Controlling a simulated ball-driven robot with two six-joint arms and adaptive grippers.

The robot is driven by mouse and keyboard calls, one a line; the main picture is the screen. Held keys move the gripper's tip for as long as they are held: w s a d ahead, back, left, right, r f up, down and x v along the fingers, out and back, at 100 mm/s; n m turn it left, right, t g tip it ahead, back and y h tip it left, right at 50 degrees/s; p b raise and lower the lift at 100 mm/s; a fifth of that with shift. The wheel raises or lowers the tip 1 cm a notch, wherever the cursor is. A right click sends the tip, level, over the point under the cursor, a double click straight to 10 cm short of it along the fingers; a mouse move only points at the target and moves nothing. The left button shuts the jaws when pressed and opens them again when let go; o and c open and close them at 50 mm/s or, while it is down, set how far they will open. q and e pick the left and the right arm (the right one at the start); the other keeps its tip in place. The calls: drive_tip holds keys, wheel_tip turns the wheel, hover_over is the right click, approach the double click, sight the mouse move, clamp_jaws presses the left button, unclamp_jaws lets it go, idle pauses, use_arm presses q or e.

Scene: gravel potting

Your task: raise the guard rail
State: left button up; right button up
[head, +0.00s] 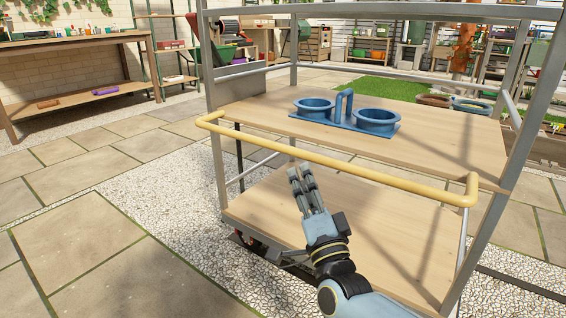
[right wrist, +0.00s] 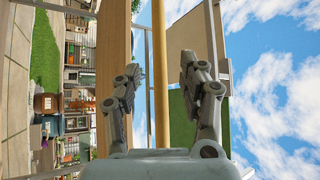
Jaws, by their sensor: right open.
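The guard rail (head: 380,175) is a yellow bar with bent ends along the near side of a metal-framed cart (head: 214,165). It lies at about the height of the cart's upper wooden shelf (head: 440,140). My right gripper (head: 302,172) is open and empty, its fingertips close to the rail's middle and just below it in the head view. In the right wrist view the rail (right wrist: 160,60) runs between the two spread fingers of the gripper (right wrist: 160,72). Neither finger visibly grips it; the exact gap is unclear. My left gripper is not in view.
A blue holder with two rings (head: 376,118) stands on the upper shelf. The lower shelf (head: 390,235) is bare. Cart posts and a top bar (head: 400,13) frame the space. A workbench (head: 70,45) stands far left; paving and gravel lie open on the left.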

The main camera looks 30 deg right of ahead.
sight(293, 152)
drive_tip(key=b+x, duration=0.1)
drive_tip(key=x, duration=0.6)
drive_tip(key=shift+w+d, duration=0.1)
drive_tip(key=shift+w, duration=0.15)
drive_tip(key=shift+w+d+r, duration=0.15)
drive_tip(key=shift+w+r, duration=0.15)
drive_tip(key=shift+w, duration=0.1)
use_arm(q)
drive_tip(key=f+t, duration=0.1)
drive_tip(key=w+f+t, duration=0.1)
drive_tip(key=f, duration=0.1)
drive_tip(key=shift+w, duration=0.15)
use_arm(e)
clamp_jaws()
